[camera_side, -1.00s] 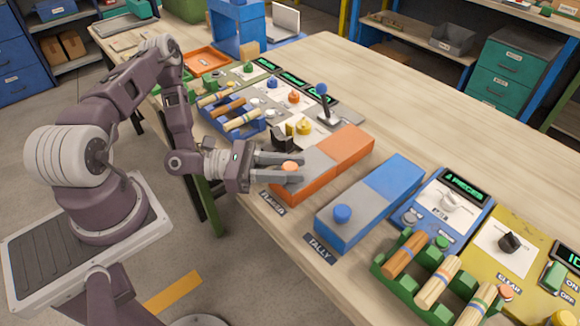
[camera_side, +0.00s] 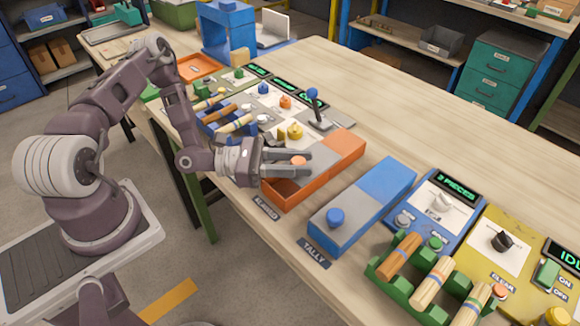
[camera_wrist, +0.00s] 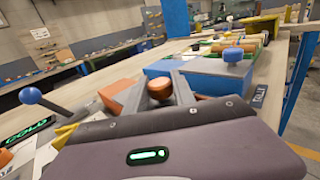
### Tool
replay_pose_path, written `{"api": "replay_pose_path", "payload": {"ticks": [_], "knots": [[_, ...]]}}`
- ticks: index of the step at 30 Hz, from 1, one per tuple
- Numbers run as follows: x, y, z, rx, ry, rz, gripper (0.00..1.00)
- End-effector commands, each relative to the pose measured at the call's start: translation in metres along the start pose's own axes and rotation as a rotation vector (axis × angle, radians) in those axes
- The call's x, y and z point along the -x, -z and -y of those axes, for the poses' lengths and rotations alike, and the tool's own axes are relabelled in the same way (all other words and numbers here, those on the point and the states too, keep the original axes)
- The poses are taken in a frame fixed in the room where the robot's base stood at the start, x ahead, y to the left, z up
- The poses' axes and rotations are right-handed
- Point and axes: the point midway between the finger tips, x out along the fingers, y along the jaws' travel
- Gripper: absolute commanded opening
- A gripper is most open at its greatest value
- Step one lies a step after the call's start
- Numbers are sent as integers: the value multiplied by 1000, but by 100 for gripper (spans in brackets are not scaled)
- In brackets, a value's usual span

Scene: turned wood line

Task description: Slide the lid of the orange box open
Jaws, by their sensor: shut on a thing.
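The orange box (camera_side: 338,164) lies lengthwise across the bench near its front edge, behind the label FLANGED. Its grey lid has an orange knob (camera_side: 298,160), and the near end of the box shows a dark open gap. My gripper (camera_side: 306,163) is shut on the knob, one finger on each side. In the wrist view the knob (camera_wrist: 160,88) sits between the two fingers, and part of the orange box (camera_wrist: 116,92) shows beyond them.
A blue box (camera_side: 375,200) with a blue knob stands to the right, labelled TALLY. A blue-knobbed lever (camera_side: 313,95) rises behind the orange box. A green rack (camera_side: 425,275) of wood pieces stands at front right.

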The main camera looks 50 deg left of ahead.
Motion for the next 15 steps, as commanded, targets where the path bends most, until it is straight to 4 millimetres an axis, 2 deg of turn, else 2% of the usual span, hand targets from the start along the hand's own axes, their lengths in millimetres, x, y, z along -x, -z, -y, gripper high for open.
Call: {"api": "replay_pose_path", "payload": {"ticks": [5, 6, 9, 15], "knots": [[1, 1, -1, 1, -3, -5, 0], [1, 1, -1, 1, -3, -5, 34], [1, 1, 0, 1, -2, -4, 52], [0, 1, 0, 2, -1, -2, 52]]}}
